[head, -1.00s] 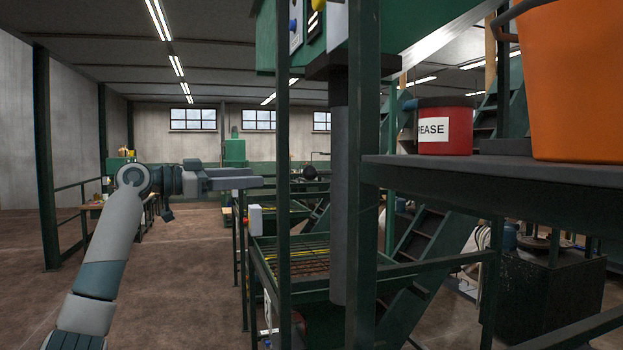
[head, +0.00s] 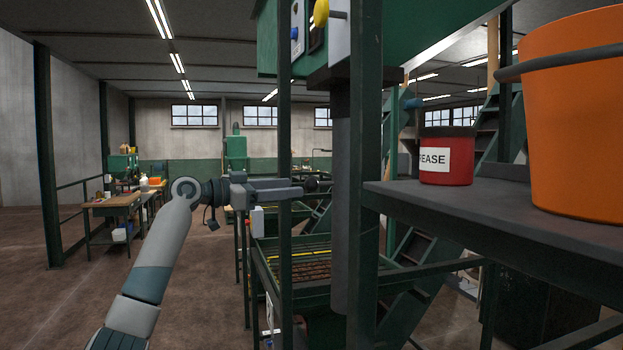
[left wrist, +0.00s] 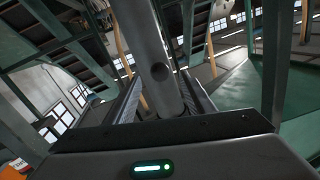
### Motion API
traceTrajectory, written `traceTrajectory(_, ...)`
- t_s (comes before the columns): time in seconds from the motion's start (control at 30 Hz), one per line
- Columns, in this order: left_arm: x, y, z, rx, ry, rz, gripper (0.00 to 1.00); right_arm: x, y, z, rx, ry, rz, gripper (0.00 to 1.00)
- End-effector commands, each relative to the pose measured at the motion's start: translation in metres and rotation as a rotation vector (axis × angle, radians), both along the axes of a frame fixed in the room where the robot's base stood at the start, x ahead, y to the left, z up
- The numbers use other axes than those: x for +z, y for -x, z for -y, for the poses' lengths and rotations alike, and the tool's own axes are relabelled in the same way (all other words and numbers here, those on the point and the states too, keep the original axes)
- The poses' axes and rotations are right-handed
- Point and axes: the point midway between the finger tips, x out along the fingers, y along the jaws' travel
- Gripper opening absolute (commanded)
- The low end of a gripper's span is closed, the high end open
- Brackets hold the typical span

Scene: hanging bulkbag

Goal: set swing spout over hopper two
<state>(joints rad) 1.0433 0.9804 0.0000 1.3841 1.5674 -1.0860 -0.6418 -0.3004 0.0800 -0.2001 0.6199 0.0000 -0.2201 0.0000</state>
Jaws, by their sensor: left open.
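The swing spout (head: 341,200) is a grey upright pipe hanging below the green machine, partly behind a dark green post. A dark round knob (head: 312,185) sticks out on its left. My left gripper (head: 297,188) is level with the knob, open and pointing right at it. In the left wrist view the grey pipe (left wrist: 150,45) with the round dark knob (left wrist: 159,72) lies between the open fingers; I see no clear grip contact. A green hopper with a grate (head: 305,268) stands under the spout's lower end. My right gripper is out of view.
A dark green post (head: 365,140) and a thinner one (head: 285,240) stand close by the gripper. A shelf (head: 480,205) at right holds a red grease tin (head: 446,165) and an orange bucket (head: 575,120). Open floor (head: 190,300) lies at left.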

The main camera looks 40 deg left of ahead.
Motion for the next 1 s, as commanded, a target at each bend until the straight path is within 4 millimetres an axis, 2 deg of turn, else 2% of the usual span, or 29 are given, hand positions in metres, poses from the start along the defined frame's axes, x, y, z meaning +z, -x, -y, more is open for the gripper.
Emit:
traceTrajectory(0.03,0.005,-0.009,0.005,-0.002,0.003,-0.001,0.49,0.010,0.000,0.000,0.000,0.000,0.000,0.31)
traceTrajectory(0.1,0.005,-0.021,0.011,-0.003,0.002,-0.001,0.49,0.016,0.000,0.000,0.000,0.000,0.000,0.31)
traceTrajectory(0.4,0.003,-0.059,0.027,-0.001,0.002,-0.001,0.49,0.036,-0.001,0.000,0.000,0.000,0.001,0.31)
traceTrajectory(0.6,0.001,-0.069,0.032,0.000,0.000,0.000,0.49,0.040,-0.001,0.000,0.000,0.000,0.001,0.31)
traceTrajectory(0.9,0.000,-0.070,0.032,0.000,0.000,0.000,0.49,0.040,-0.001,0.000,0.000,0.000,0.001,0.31)
traceTrajectory(1.0,0.000,-0.070,0.032,0.000,0.000,0.000,0.25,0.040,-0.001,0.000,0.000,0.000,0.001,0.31)
